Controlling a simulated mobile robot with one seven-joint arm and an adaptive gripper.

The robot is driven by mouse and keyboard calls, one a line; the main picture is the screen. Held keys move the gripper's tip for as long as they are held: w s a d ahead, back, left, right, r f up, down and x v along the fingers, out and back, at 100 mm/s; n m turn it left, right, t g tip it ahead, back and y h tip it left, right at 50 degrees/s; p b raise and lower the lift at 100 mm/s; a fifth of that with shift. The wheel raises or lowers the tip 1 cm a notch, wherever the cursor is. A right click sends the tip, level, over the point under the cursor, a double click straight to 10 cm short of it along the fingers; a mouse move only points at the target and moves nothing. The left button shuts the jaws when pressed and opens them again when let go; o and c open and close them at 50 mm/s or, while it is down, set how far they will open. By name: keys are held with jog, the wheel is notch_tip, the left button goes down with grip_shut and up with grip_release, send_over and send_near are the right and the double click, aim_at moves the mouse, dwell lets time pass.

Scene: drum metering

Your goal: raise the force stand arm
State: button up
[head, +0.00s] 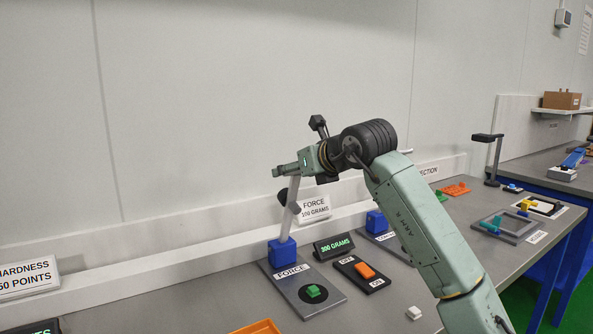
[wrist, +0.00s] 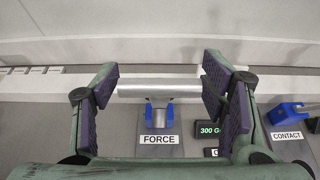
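The force stand has a blue base block (head: 282,254) on a grey plate marked FORCE. Its pale arm (head: 289,222) stands nearly upright from the block, leaning slightly right in the head view. In the wrist view a silver crossbar (wrist: 158,88) lies level above the blue base (wrist: 159,117). My gripper (head: 283,178) is at the upper part of the stand arm. In the wrist view my gripper (wrist: 160,88) has its purple-padded fingers wide apart, one by each end of the crossbar. I cannot tell whether the pads touch it.
A green block (head: 314,291) sits on the plate's black disc. A second blue-based stand (head: 376,222), marked CONTACT in the wrist view, is behind. The wall is close behind the bench.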

jog(key=shift+o, duration=0.9)
jog(key=shift+f, duration=0.1)
jog(key=v, duration=1.2)
